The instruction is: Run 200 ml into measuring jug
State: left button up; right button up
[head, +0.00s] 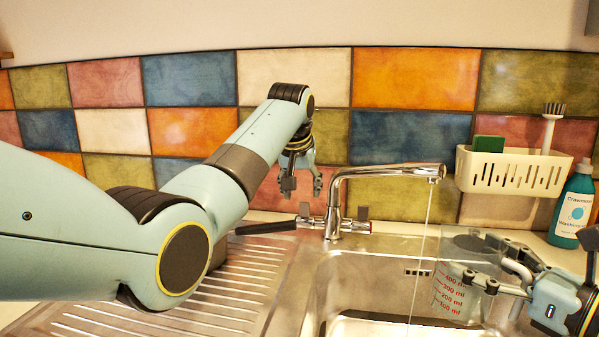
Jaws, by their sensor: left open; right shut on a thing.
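The clear measuring jug (462,285) with red ml marks is at the right, over the sink. It is tilted. My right gripper (500,272) is shut on it from the right. The chrome tap (385,171) stands behind the sink, its spout reaching right. A thin water stream (426,220) falls from it and passes just left of the jug in the picture. I cannot make out a water level in the jug. My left gripper (303,184) is open and empty, pointing down above the tap's left lever (305,211).
The steel sink (345,280) has a ribbed drainer (235,290) on its left, partly behind my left arm. A dark handle-like bar (266,228) lies by the tap's left side. A white caddy (510,172) with sponge and brush, and a teal bottle (573,205), are at right.

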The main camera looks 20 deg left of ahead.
aim_at(304, 203)
pick_arm(q)
jog(key=v, duration=0.6)
jog(key=shift+g, duration=0.7)
jog(key=x, duration=0.3)
jog(key=w+x, duration=0.1)
jog(key=x, duration=0.7)
jog(key=shift+w+a+r, duration=0.1)
jog(key=shift+w+r, duration=0.05)
jog(key=shift+w, duration=0.3)
grip_shut()
